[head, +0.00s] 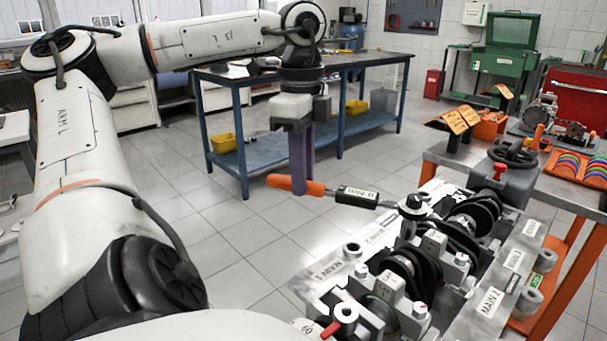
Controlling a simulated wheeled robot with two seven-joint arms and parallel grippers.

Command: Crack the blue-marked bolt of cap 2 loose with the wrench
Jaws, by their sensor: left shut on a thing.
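The wrench (357,196) has an orange handle, a display reading about 0 Nm and a dark round head (414,206). It lies roughly level, with its head over the far-left side of the middle bearing cap (434,242) on the engine block (330,278). My left gripper (301,187) comes down from above and is shut on the wrench handle. The wrench head covers what is under it, so I cannot see a blue-marked bolt there or tell whether the head is seated. A bolt with a red mark (461,259) shows on the cap's near side. My right gripper is out of view.
The block carries dark crankshaft parts and labels such as MAIN 2 (490,301). A bench (560,197) at right holds an orange tray (578,168) of coloured shells. A blue-framed table (260,160) stands behind my left gripper. Open floor lies left of the block.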

